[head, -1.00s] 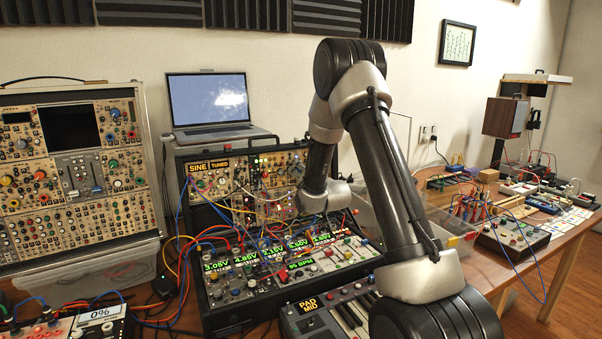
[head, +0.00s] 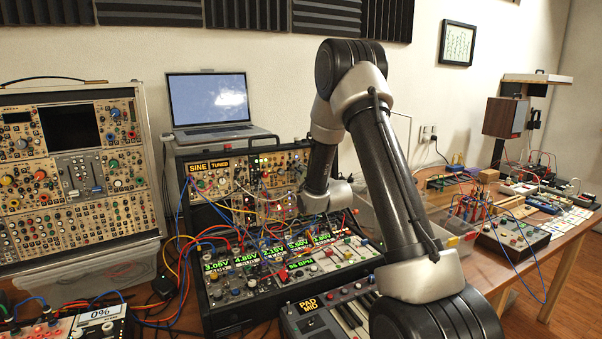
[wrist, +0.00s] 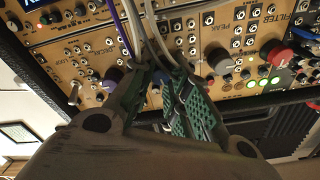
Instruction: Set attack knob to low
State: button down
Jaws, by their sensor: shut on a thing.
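In the wrist view my gripper (wrist: 170,88), with green ribbed finger pads, is closed in front of a tan synth panel (wrist: 210,62). It is shut on a small part, apparently a knob, which the pads and cables hide almost wholly. I cannot read an attack label or see where that knob points. In the head view my gripper is hidden behind my wrist, at the front of the upright synth case (head: 222,188).
Pale patch cables (wrist: 155,35) run past the pads. A dark purple knob (wrist: 113,74) sits left of them, and a large red knob (wrist: 275,52) to the right. Below the upright case are a mixer-like panel with green readouts (head: 300,246) and a keyboard (head: 322,318).

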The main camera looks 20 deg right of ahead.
jog(key=shift+d+r+n+g+y, duration=0.15)
jog(key=shift+n+y, duration=0.4)
jog(key=shift+n, duration=3.7)
jog(key=shift+a+f+n+g+y, duration=0.1)
jog(key=shift+n+g+y, duration=0.3)
jog(key=shift+n, duration=4.15)
jog(key=c, duration=1.3)
grip_release()
jog(key=shift+c, duration=0.2)
jog(key=s+d, duration=0.1)
jog(key=s, duration=1.1)
jog(key=shift+d+r, duration=0.2)
jog(key=shift+r, duration=0.25)
